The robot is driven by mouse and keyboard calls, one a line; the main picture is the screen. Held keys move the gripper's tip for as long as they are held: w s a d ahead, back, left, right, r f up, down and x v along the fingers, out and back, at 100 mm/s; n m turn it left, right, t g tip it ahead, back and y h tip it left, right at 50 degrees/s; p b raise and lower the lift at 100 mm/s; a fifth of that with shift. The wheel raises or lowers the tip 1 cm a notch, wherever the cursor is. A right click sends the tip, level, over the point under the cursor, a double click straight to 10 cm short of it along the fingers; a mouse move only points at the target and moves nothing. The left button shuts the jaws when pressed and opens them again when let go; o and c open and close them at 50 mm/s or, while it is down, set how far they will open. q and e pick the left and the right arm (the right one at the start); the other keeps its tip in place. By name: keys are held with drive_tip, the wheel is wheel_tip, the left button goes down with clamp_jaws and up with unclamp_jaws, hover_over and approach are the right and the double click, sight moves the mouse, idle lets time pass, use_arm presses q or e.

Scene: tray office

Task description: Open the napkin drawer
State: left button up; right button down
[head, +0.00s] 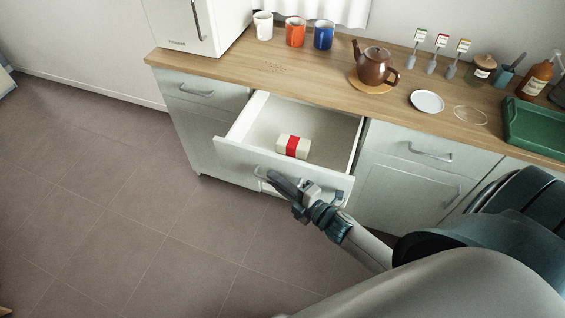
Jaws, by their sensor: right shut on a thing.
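The napkin drawer (235,152) stands pulled out from the middle of the counter front. Inside it lies a white pack with a red band (293,147), likely napkins. My right gripper (268,178) is at the drawer's front panel, shut on the drawer handle, which is mostly hidden by the fingers. My left gripper is not in the head view.
The wooden counter (290,82) holds a white, an orange and a blue mug (323,35), a brown teapot (374,64), a white saucer (427,102) and a green tray (535,128). Closed drawers (200,88) flank the open one. The floor (120,190) to the left is clear.

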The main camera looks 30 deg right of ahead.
drive_tip(key=shift+s+a, duration=0.8)
drive_tip(key=shift+a, duration=0.1)
drive_tip(key=c, duration=1.9)
unclamp_jaws()
drive_tip(key=shift+o, duration=0.2)
drive_tip(key=shift+s, duration=0.1)
